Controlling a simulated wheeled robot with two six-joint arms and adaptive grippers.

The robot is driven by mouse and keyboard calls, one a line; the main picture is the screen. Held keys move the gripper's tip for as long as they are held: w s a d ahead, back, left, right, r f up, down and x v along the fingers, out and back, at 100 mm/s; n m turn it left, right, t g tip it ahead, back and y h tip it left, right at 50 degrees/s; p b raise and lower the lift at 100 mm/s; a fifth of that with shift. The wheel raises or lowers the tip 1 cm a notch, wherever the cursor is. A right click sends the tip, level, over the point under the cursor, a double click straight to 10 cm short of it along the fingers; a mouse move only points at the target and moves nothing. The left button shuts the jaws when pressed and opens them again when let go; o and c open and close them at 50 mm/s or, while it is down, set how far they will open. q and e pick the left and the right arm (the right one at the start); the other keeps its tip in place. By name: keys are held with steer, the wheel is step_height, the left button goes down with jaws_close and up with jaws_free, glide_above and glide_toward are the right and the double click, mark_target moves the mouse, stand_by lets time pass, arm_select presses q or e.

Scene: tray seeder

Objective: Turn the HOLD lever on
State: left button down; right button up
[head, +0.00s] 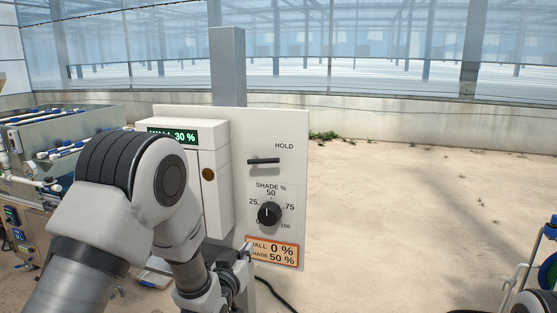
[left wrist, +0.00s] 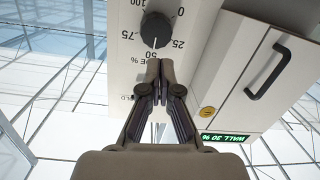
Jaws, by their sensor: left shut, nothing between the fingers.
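The HOLD lever (head: 264,161) is a dark bar lying roughly horizontal on the white panel (head: 290,125), under the word HOLD. My left gripper (head: 245,252) is low in front of the panel, below the lever and beside the orange label, apart from the lever. In the left wrist view its fingers (left wrist: 160,66) are together and empty, pointing toward the panel. There the black SHADE dial (left wrist: 157,29) shows beyond the fingertips; the fingers hide part of the panel, and I cannot make out the lever.
The SHADE dial also shows under the lever (head: 269,214), pointing near 50. An orange label (head: 271,253) reads WALL 0 %, SHADE 50 %. A white box (head: 218,150) with a WALL 30 % display juts out left of the lever.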

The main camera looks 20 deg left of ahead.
arm_select(q)
step_height(320, 180, up, 18)
steer(key=r+t, duration=0.1)
steer(key=t, duration=0.2)
steer(key=p, duration=0.6)
glide_toward(265, 160)
steer(key=w+r, duration=0.3)
steer(key=r, duration=0.2)
steer(key=w+f, duration=0.1)
steer(key=w+d+f+p, duration=0.1)
steer(key=w+f, duration=0.1)
steer(key=shift+w+f, duration=0.1)
steer(key=shift+w, duration=0.25)
